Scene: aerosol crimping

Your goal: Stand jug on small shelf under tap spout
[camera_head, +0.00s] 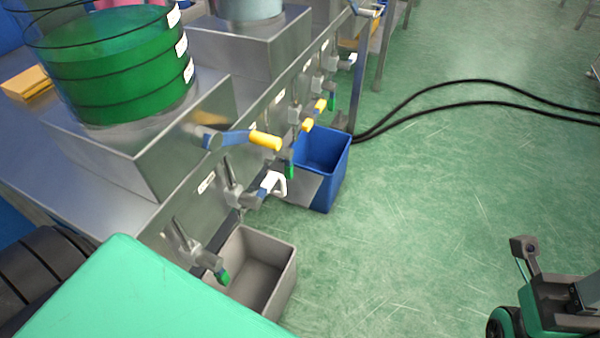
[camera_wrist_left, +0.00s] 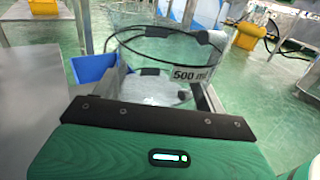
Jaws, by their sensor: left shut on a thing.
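A clear jug with a dark rim and a "500 ml" label (camera_wrist_left: 193,74) fills the upper middle of the left wrist view. My left gripper (camera_wrist_left: 163,98) is shut on it, and the jug looks roughly upright. In the head view my green left arm covers the lower left, and neither that gripper nor the jug can be made out. Taps with green tips (camera_head: 223,276) stick out from the steel bench front. A flat grey plate (camera_head: 300,188) projects below the taps beside the blue bin; I cannot tell surely whether it is the small shelf. My right gripper (camera_head: 525,250) is partly visible at the lower right.
A grey open bin (camera_head: 290,275) and a blue bin (camera_head: 328,185) stand along the bench. A clear tank of green liquid (camera_head: 115,65) sits on the bench. A yellow-ended lever (camera_head: 265,140) sticks out. Black hoses (camera_head: 440,88) cross the otherwise open green floor.

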